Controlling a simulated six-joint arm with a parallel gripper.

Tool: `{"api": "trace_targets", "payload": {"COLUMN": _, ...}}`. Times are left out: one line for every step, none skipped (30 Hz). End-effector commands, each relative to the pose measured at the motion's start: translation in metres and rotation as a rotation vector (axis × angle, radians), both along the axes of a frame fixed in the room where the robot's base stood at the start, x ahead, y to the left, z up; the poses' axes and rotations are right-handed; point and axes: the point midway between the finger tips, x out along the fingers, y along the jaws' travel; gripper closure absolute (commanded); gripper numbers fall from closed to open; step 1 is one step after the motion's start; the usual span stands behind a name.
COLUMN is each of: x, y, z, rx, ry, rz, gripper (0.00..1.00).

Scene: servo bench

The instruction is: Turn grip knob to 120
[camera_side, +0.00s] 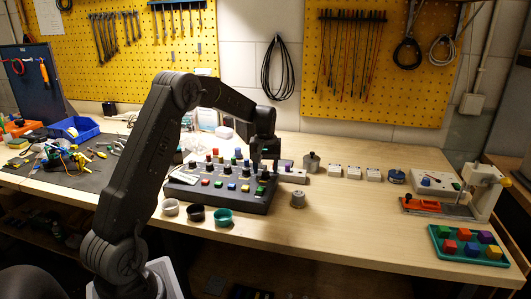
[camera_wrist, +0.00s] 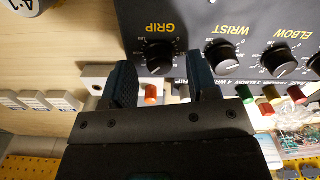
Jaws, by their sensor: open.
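The grip knob (camera_wrist: 158,57) is a round black knob under the yellow GRIP lettering on a dark control panel (camera_wrist: 185,15). In the wrist view it lies in the gap between my fingertips. My gripper (camera_wrist: 164,62) is open, and I see no finger touching the knob. The height between them is hard to tell. The pointer setting is too small to read surely. In the side view my gripper (camera_side: 264,163) hangs over the right end of the panel (camera_side: 215,200), and I cannot make out the grip knob there.
The wrist knob (camera_wrist: 222,55) and elbow knob (camera_wrist: 278,60) sit beside the grip knob. An orange-capped knob (camera_wrist: 151,93) lies between my fingers, nearer the palm. A metal canister (camera_side: 297,199) stands right of the panel, and several cups (camera_side: 196,213) stand in front.

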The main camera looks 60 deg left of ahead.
Motion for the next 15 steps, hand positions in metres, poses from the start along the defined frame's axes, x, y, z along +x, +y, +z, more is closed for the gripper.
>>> {"api": "trace_targets", "payload": {"x": 0.001, "y": 0.000, "z": 0.008, "rx": 0.003, "ry": -0.004, "rz": 0.000, "gripper": 0.46}}
{"api": "trace_targets", "payload": {"x": 0.001, "y": 0.000, "z": 0.012, "rx": 0.003, "ry": -0.004, "rz": 0.000, "gripper": 0.46}}
{"api": "trace_targets", "payload": {"x": 0.001, "y": 0.000, "z": 0.020, "rx": 0.003, "ry": -0.004, "rz": 0.000, "gripper": 0.46}}
{"api": "trace_targets", "payload": {"x": 0.001, "y": 0.000, "z": 0.026, "rx": 0.003, "ry": -0.006, "rz": 0.000, "gripper": 0.46}}
{"api": "trace_targets", "payload": {"x": 0.001, "y": 0.001, "z": 0.033, "rx": 0.003, "ry": -0.006, "rz": 0.000, "gripper": 0.46}}
{"api": "trace_targets", "payload": {"x": 0.001, "y": 0.001, "z": 0.042, "rx": 0.003, "ry": -0.006, "rz": 0.000, "gripper": 0.46}}
{"api": "trace_targets", "payload": {"x": 0.001, "y": 0.000, "z": 0.049, "rx": 0.004, "ry": -0.006, "rz": 0.000, "gripper": 0.46}}
{"api": "trace_targets", "payload": {"x": 0.001, "y": 0.000, "z": 0.056, "rx": 0.004, "ry": -0.006, "rz": 0.000, "gripper": 0.46}}
{"api": "trace_targets", "payload": {"x": 0.001, "y": 0.001, "z": 0.065, "rx": 0.003, "ry": -0.006, "rz": 0.000, "gripper": 0.46}}
{"api": "trace_targets", "payload": {"x": 0.001, "y": 0.001, "z": 0.072, "rx": 0.004, "ry": -0.006, "rz": 0.000, "gripper": 0.46}}
{"api": "trace_targets", "payload": {"x": 0.001, "y": 0.000, "z": 0.079, "rx": 0.003, "ry": -0.006, "rz": 0.000, "gripper": 0.46}}
{"api": "trace_targets", "payload": {"x": 0.001, "y": 0.000, "z": 0.087, "rx": 0.003, "ry": -0.006, "rz": 0.000, "gripper": 0.46}}
{"api": "trace_targets", "payload": {"x": 0.001, "y": 0.000, "z": 0.093, "rx": 0.003, "ry": -0.006, "rz": 0.000, "gripper": 0.46}}
{"api": "trace_targets", "payload": {"x": 0.001, "y": 0.000, "z": 0.098, "rx": 0.003, "ry": -0.004, "rz": 0.000, "gripper": 0.46}}
{"api": "trace_targets", "payload": {"x": 0.000, "y": 0.000, "z": 0.105, "rx": 0.003, "ry": -0.004, "rz": 0.000, "gripper": 0.46}}
